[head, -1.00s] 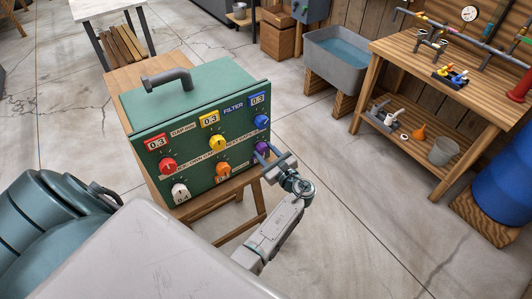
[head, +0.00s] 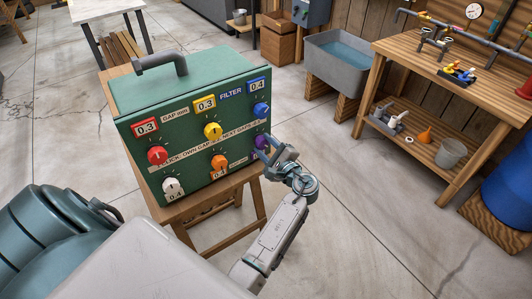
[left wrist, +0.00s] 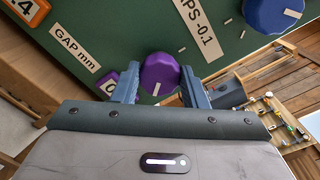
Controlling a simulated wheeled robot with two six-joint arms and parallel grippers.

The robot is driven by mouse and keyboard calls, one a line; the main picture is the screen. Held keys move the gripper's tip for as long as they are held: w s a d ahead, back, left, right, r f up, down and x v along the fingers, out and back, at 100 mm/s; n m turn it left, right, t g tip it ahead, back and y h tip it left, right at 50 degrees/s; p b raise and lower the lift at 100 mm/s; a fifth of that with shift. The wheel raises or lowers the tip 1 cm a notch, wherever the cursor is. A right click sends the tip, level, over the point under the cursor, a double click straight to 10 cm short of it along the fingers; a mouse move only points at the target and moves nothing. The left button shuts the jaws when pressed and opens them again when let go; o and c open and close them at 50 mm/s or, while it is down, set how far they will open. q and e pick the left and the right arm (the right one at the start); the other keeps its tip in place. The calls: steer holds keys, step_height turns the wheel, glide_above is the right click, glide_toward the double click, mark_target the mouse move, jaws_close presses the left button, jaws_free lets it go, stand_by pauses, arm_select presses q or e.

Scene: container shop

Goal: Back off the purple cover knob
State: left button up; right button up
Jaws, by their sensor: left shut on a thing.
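The purple knob (head: 262,142) sits at the lower right of the green box's front panel (head: 190,145), below the blue knob (head: 262,109). My left gripper (head: 266,152) is at this knob, its fingers partly covering it. In the left wrist view the purple knob (left wrist: 160,74) lies between the two blue-grey fingers of my left gripper (left wrist: 160,88), which are shut on it. A white pointer mark shows on the knob's face. A purple number plate (left wrist: 106,84) is mostly hidden behind one finger. My right gripper is not in view.
Red (head: 158,156), yellow (head: 212,131), orange (head: 219,162) and white (head: 173,187) knobs share the panel. The box stands on a wooden stand (head: 180,212). A workbench (head: 455,87) and a water-filled sink (head: 338,62) stand right. Open floor lies between.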

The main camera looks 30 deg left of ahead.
arm_select(q)
steer(key=shift+a+r+n+b, duration=0.1)
steer(key=shift+n+b, duration=0.35)
steer(key=shift+n, duration=0.05)
steer(key=shift+w+r, duration=0.1)
steer(key=o, duration=0.8)
steer(key=shift+o, duration=0.9)
steer(key=shift+w+a+f, duration=0.1)
steer(key=shift+a+f, duration=0.05)
steer(key=shift+f, duration=0.1)
